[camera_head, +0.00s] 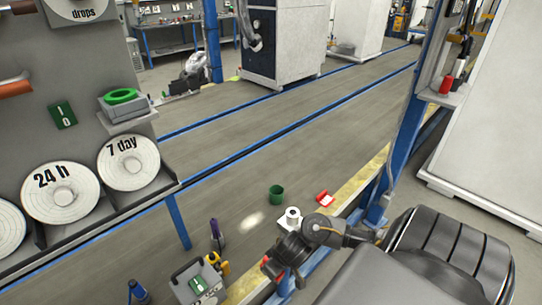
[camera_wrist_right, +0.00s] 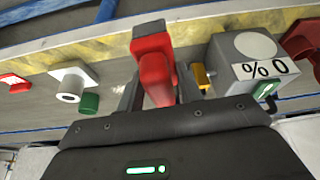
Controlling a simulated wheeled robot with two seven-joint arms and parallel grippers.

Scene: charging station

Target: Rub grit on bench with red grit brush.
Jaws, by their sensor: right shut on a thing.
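My right gripper (camera_head: 274,268) comes in from the right, low over the near edge of the bench. In the right wrist view, its jaws (camera_wrist_right: 157,90) are shut on a red thing, which I take to be the red grit brush (camera_wrist_right: 152,55). Only a small red part of the brush (camera_head: 265,261) shows in the head view; its bristles are hidden. A pale patch that looks like grit (camera_head: 251,222) lies on the grey bench (camera_head: 235,240), beyond and left of the gripper, apart from the brush. My left gripper is not in view.
A white fitting (camera_head: 291,217), a green cup (camera_head: 276,194) and a red holder (camera_head: 325,198) stand right of the patch. A purple-black bottle (camera_head: 217,235), a yellow item (camera_head: 216,262) and a grey meter box (camera_head: 196,284) stand left. A blue post (camera_head: 398,150) rises at right.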

